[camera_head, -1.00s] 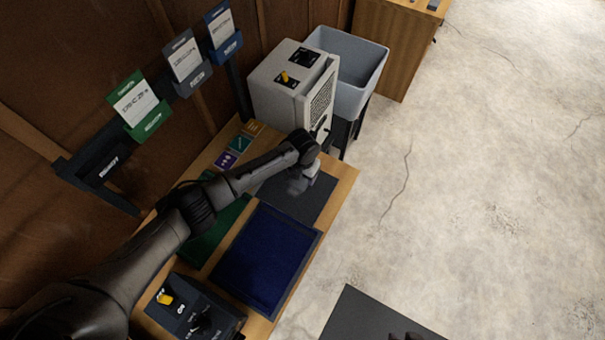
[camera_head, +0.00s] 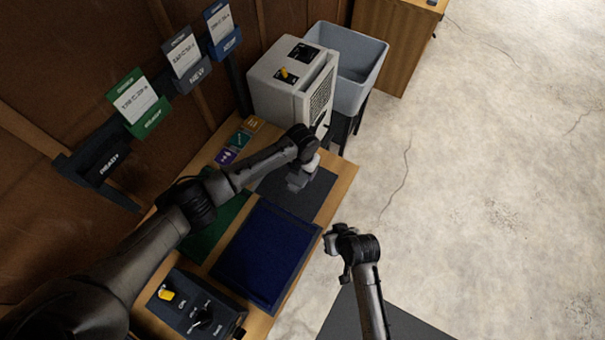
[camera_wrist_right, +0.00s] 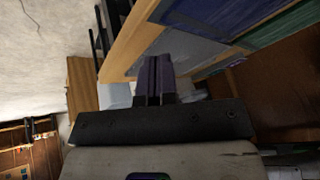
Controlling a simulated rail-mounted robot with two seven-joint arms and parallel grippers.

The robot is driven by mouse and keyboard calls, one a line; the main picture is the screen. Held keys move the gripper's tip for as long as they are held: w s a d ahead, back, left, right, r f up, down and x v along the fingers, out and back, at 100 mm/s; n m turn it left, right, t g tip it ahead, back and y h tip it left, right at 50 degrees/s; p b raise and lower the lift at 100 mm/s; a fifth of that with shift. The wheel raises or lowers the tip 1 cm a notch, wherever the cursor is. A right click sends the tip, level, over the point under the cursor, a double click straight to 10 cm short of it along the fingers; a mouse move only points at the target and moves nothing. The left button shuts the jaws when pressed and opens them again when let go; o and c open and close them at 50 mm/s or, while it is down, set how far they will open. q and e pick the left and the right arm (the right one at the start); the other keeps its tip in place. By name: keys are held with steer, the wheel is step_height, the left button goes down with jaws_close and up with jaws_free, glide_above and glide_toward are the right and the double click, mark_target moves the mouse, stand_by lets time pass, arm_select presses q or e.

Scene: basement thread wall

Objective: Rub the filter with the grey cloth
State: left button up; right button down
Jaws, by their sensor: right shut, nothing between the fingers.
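The pale machine (camera_head: 285,80) at the back has a slotted grille panel (camera_head: 320,100) on its right face. I cannot tell whether this is the filter. My left gripper (camera_head: 297,184) is low over the dark grey mat (camera_head: 315,192) on the bench. Its fingers are too small and dark to tell open from shut, and I cannot make out a separate grey cloth there. My right gripper (camera_head: 330,238) is beside the bench's right edge, near the blue mat. In the right wrist view its fingers (camera_wrist_right: 153,75) are together and empty.
A blue mat (camera_head: 265,255) and a partly hidden green mat (camera_head: 225,220) lie on the wooden bench. A control box (camera_head: 190,310) stands at the near end. Open floor lies to the right.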

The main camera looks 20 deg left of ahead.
arm_select(q)
steer(key=shift+r, duration=0.15)
arm_select(e)
steer(key=w+a+n, duration=0.2)
steer(key=w+a, duration=0.5)
steer(key=w, duration=0.2)
steer(key=n, duration=0.1)
glide_above(323, 190)
steer(key=s+d, duration=0.1)
steer(key=shift+s+d+f, duration=0.1)
steer(key=shift+d+f, duration=0.1)
arm_select(q)
steer(key=shift+f, duration=0.25)
arm_select(e)
steer(key=shift+f, duration=0.3)
arm_select(q)
step_height(323, 190, down, 4)
steer(key=b, duration=0.4)
arm_select(e)
step_height(323, 190, down, 4)
steer(key=shift+f, duration=0.2)
arm_select(q)
steer(key=shift+f+b, duration=0.8)
steer(key=shift+b, duration=0.1)
arm_select(e)
steer(key=shift+f, duration=0.8)
arm_select(q)
steer(key=shift+r, duration=0.15)
arm_select(e)
steer(key=shift+r, duration=0.15)
